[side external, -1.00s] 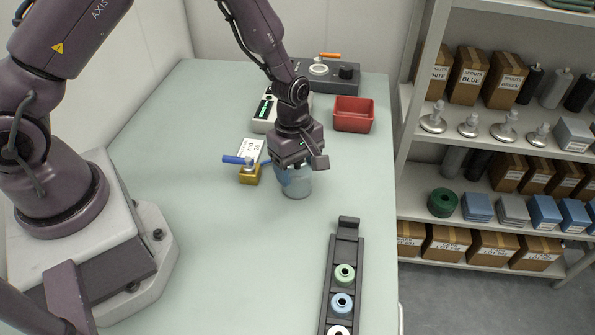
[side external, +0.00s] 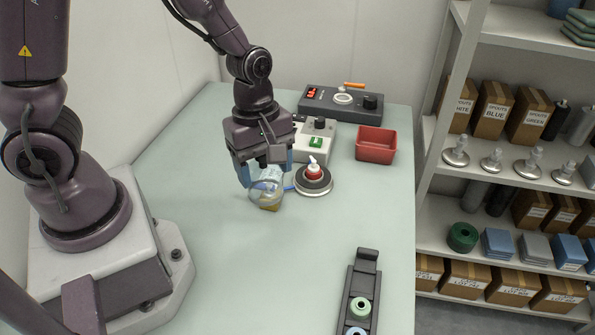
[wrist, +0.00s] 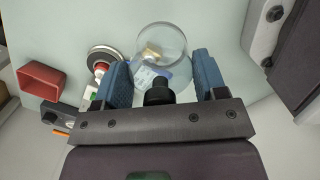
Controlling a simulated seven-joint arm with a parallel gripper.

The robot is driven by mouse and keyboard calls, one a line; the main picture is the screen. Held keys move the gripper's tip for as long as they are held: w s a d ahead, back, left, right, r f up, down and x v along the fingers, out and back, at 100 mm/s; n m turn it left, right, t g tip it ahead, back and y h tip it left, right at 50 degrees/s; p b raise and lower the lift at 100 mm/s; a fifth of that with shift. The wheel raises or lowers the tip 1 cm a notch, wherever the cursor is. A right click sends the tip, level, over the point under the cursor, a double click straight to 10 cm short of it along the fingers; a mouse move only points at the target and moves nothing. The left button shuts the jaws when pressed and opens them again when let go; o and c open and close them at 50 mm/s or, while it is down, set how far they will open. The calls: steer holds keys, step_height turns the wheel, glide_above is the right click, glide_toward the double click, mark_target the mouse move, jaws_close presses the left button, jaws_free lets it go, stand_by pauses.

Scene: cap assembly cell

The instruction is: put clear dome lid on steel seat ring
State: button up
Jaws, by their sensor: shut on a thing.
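The clear dome lid (side external: 257,196) is held between the blue-padded fingers of my gripper (side external: 263,172). In the wrist view the lid (wrist: 160,36) shows as a round transparent shape at the fingertips of my gripper (wrist: 160,66). The steel seat ring (side external: 326,189) is on the table, to the right of the lid and apart from it. A red and white piece (side external: 314,171) stands in the ring's dark centre. The ring also shows in the wrist view (wrist: 90,54), left of the fingers.
A yellow block (side external: 271,206) with a label and blue handle shows partly through and behind the lid. A control box (side external: 318,153) stands behind the ring, with a red bin (side external: 376,145) to its right. A dark rack (side external: 366,281) with round parts lies in front.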

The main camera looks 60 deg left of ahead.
steer(key=s+a, duration=0.1)
steer(key=s, duration=0.1)
steer(key=shift+s+a+r+n, duration=0.1)
steer(key=shift+s+a+n, duration=0.2)
steer(key=shift+s+a, duration=0.05)
steer(key=w+a, duration=0.2)
steer(key=w, duration=0.4)
steer(key=w+a+f, duration=0.1)
steer(key=w+a, duration=0.1)
steer(key=w, duration=0.3)
steer(key=w+a+f, duration=0.1)
steer(key=w+a, duration=0.1)
steer(key=w, duration=0.4)
steer(key=shift+w+f, duration=0.1)
steer(key=shift+w, duration=0.45)
steer(key=shift+s+d, duration=0.1)
steer(key=shift+s, duration=0.05)
steer(key=shift+f, duration=0.65)
steer(key=shift+f, duration=0.1)
steer(key=shift+f, duration=0.8)
